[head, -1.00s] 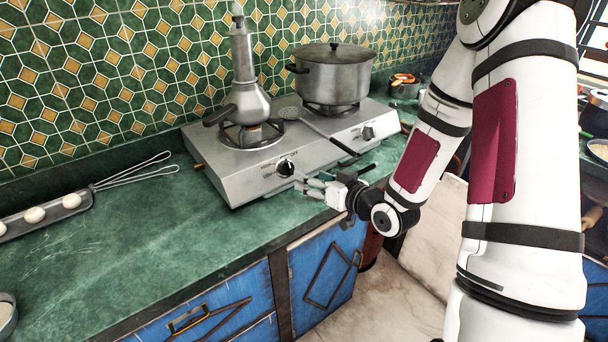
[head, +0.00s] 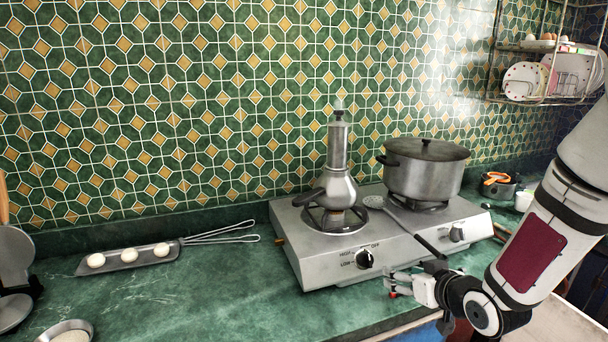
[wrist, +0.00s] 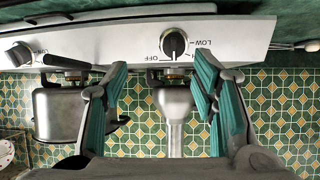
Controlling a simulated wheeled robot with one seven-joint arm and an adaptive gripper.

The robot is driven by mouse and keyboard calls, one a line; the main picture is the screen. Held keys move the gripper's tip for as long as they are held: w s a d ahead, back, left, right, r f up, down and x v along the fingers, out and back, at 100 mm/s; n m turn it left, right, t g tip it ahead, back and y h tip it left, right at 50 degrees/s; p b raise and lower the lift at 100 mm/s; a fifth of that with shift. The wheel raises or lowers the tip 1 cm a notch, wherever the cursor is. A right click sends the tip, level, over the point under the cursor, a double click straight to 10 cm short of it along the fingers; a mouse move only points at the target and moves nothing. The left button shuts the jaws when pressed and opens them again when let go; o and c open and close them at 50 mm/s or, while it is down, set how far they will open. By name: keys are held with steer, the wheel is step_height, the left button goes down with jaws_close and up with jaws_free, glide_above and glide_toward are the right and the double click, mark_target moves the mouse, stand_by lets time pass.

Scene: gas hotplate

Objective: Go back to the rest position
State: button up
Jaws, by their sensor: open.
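My gripper (head: 392,284) is open and empty in front of the gas hotplate (head: 318,258), just right of and below its left knob (head: 364,259) in the head view. In the wrist view, which is upside down, the two green-padded fingers (wrist: 160,75) are spread apart with the left knob (wrist: 174,43) beyond them, not touching it. The knob's OFF, HIGH and LOW marks show. A metal pot with a tall neck (head: 338,160) stands on the left burner. A lidded pot (head: 424,170) stands on the right burner.
A skimmer (head: 400,215) lies across the hotplate with its dark handle near my gripper. A tray with white round pieces (head: 130,258) and a whisk (head: 222,233) lie at left. The right knob (head: 457,234) is nearby. The counter left of the hotplate is mostly clear.

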steer(key=s+d+r+m+g+h, duration=0.1)
steer(key=s+r+g+h, duration=0.35)
steer(key=s+r, duration=0.6)
steer(key=s+a+r+g+y, duration=0.1)
steer(key=s+a+r, duration=0.1)
steer(key=s, duration=0.8)
steer(key=s+a+r+m+g, duration=0.1)
steer(key=s+a+r+g, duration=0.1)
steer(key=s, duration=0.7)
steer(key=shift+s+a+r+y+p, duration=0.3)
steer(key=shift+s+a+r+y, duration=0.05)
steer(key=shift+a+r, duration=0.55)
steer(key=shift+d, duration=0.1)
